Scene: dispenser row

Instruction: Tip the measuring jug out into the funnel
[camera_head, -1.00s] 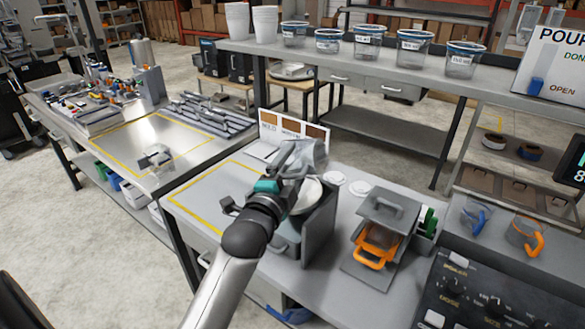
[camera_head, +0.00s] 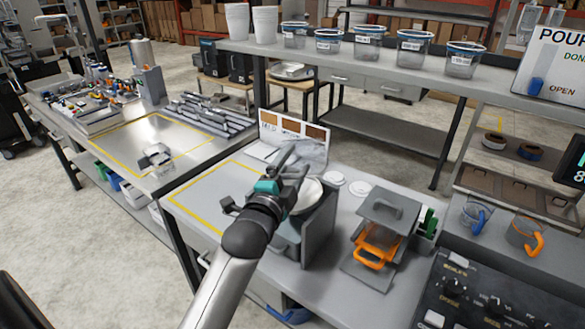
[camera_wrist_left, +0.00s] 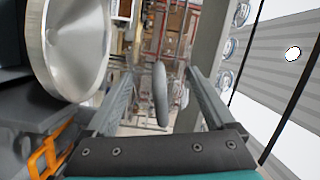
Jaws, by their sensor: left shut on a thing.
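My left gripper (camera_head: 280,178) is shut on the measuring jug (camera_head: 312,153), a clear jug with a grey handle. The jug is in the air above the funnel, and it looks tilted; its contents cannot be made out. In the left wrist view the grey handle (camera_wrist_left: 161,95) stands between the fingers of the left gripper (camera_wrist_left: 160,80). The funnel (camera_head: 309,196) is a pale metal bowl in a grey stand, partly hidden by my gripper. Its shiny inside shows at the upper left of the left wrist view (camera_wrist_left: 78,45). My right gripper is out of view.
A grey upright panel (camera_head: 320,225) stands right of the funnel. Farther right are a grey holder with an orange handle (camera_head: 368,255), a blue-handled jug (camera_head: 474,214) and an orange-handled jug (camera_head: 522,232). A yellow-outlined area (camera_head: 210,195) left of the funnel is mostly clear.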

